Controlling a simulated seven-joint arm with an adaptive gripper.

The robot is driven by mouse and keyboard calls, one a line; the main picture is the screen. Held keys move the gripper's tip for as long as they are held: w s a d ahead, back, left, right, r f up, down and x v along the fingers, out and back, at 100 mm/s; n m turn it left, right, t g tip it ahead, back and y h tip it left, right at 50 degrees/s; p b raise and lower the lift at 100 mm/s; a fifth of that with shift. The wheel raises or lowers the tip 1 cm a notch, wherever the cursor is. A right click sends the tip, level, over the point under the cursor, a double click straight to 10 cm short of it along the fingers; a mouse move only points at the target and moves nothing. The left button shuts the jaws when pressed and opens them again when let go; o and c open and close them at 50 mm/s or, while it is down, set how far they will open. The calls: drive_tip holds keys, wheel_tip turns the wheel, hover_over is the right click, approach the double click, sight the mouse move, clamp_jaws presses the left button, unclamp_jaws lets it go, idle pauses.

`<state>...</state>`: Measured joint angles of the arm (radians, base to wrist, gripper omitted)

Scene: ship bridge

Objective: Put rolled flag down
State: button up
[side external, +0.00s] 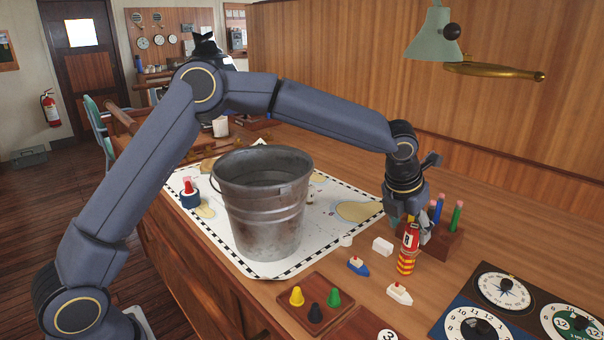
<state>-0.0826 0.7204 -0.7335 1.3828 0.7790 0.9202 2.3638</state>
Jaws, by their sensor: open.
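An upright roll with red and yellow stripes (406,262), which looks like the rolled flag, stands at the right part of the wooden desk. Its upper part is red with a small pale label; I cannot tell whether that is the same piece. My gripper (411,228) points down over it, with its fingers around or beside the red top. The fingers are open. Whether they touch the roll is hidden, and its base seems to rest on the desk.
A metal bucket (262,205) stands on a chart (358,211) to the left. A wooden holder (446,241) with coloured markers is close behind my gripper. Small toy boats (399,293), a white block (382,246) and a tray of pawns (327,318) lie in front. Dial boards (478,322) fill the right corner.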

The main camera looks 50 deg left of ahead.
drive_tip(key=s+a+r+n+y, duration=0.2)
drive_tip(key=s+a+r+n, duration=0.4)
drive_tip(key=s+r+n, duration=0.4)
drive_tip(key=s+a+n+h, duration=0.1)
drive_tip(key=s+a+n, duration=0.5)
drive_tip(key=s+n, duration=0.6)
drive_tip(key=s+a+f+n+t, duration=0.1)
drive_tip(key=s+a+n, duration=0.4)
drive_tip(key=s+n, duration=0.7)
drive_tip(key=n, duration=0.2)
drive_tip(key=shift+a+n+h, duration=0.3)
drive_tip(key=shift+a+h, duration=0.1)
drive_tip(key=shift+s+f, duration=0.1)
